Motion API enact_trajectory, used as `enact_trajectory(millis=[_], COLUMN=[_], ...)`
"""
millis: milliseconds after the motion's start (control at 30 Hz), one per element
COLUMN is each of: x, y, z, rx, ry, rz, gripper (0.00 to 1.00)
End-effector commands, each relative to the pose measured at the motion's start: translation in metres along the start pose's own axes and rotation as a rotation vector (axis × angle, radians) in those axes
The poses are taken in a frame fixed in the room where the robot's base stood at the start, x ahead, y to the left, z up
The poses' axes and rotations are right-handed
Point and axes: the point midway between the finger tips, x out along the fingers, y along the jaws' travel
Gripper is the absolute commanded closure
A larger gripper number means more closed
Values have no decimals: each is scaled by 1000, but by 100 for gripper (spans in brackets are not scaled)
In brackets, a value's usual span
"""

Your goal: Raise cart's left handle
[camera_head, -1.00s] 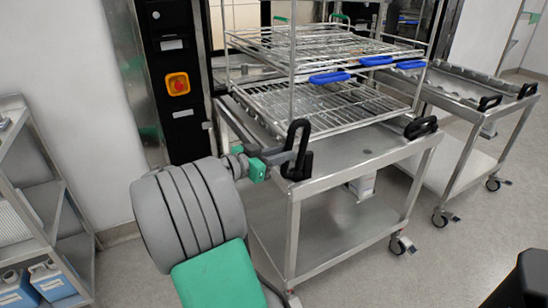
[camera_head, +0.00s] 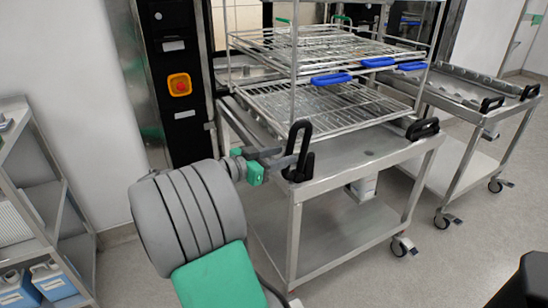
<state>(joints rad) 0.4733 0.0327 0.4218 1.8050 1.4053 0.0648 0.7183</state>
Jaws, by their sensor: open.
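The cart's left handle (camera_head: 302,147) is a black loop at the near left corner of the steel cart (camera_head: 345,165). It stands upright above the cart's edge. The cart's right handle (camera_head: 422,129) is black too and lies lower, tilted outward, at the near right corner. My gripper (camera_head: 279,158) is open at the left side of the left handle, with its grey fingers pointing at it. The fingertips overlap the handle's left edge in the picture; I cannot tell if they touch it. My grey and green arm hides part of the cart's left side.
A wire rack (camera_head: 330,104) with blue handles stands on the cart. A second cart (camera_head: 470,90) stands to the right. A shelf unit (camera_head: 45,190) with blue-and-white containers is at the left. A red emergency button (camera_head: 180,84) is on the black machine panel. Open floor lies in front of the carts.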

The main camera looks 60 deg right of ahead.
Motion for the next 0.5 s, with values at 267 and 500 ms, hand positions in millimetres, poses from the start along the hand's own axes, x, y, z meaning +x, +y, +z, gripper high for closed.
enact_trajectory(millis=[267,500], x=[-32,-49], y=[-3,-2], z=[-11,-12], rx=[-7,-8], ry=[-4,-1], rz=[-1,-2], gripper=[58,58])
